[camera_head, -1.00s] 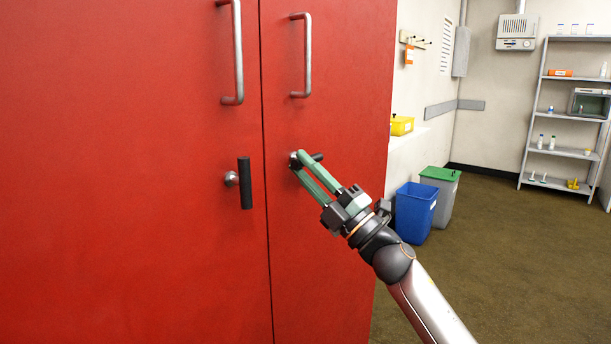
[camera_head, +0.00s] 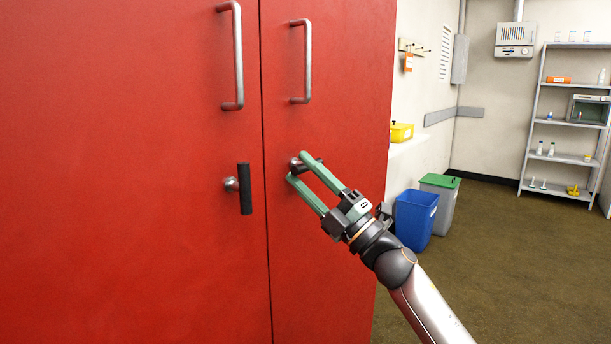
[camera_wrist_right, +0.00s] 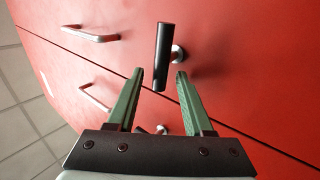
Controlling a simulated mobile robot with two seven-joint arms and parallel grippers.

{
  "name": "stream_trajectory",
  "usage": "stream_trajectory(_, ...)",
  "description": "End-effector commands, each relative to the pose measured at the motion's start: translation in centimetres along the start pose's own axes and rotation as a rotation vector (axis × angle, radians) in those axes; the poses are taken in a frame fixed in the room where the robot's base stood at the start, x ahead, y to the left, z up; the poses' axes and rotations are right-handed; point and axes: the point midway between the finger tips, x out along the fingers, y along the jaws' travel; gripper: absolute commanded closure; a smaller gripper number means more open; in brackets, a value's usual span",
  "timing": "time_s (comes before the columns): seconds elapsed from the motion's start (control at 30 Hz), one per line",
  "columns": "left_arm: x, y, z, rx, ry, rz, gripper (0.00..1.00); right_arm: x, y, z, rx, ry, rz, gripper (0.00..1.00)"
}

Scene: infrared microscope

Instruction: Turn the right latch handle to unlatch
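The right latch handle (camera_head: 318,160) is a black bar on a round silver base, lying roughly level on the narrow right-hand red door. My right gripper (camera_head: 297,166) is open in front of it, fingers angled up and left. The green fingers partly hide the latch in the head view. In the wrist view the black bar of the right latch handle (camera_wrist_right: 163,50) is clear. Its near end lies between the spread fingertips of my right gripper (camera_wrist_right: 160,72), with a visible gap to each. My left gripper is not in view.
The left latch handle (camera_head: 245,188) stands upright on the left red door (camera_head: 120,180). Silver pull handles (camera_head: 236,55) (camera_head: 306,60) are above. A blue bin (camera_head: 415,218) and a grey bin with green lid (camera_head: 442,190) stand right of the cabinet. Open floor lies further right.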

Motion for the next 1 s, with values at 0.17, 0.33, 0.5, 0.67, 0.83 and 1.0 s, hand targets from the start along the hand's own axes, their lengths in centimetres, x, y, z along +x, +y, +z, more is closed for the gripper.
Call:
stream_trajectory(0.17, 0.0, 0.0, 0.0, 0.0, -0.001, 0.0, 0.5, 0.0, 0.0, 0.0, 0.001, -0.001, 0.0, 0.48)
stream_trajectory(0.33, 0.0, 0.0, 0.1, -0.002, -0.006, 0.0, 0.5, -0.8, -0.1, 0.1, 0.002, -0.003, -0.001, 0.48)
stream_trajectory(0.5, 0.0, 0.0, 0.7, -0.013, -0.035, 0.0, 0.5, -3.6, -0.1, 0.1, 0.001, -0.004, -0.003, 0.48)
stream_trajectory(0.67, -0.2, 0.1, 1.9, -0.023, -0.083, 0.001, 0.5, -7.3, -0.1, 0.1, 0.001, -0.003, -0.003, 0.48)
stream_trajectory(0.83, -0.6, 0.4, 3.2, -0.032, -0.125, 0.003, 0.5, -10.4, -0.1, 0.0, 0.001, -0.001, -0.002, 0.48)
stream_trajectory(1.0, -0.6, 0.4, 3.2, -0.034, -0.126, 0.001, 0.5, -12.2, -0.1, 0.0, 0.002, -0.001, -0.001, 0.48)
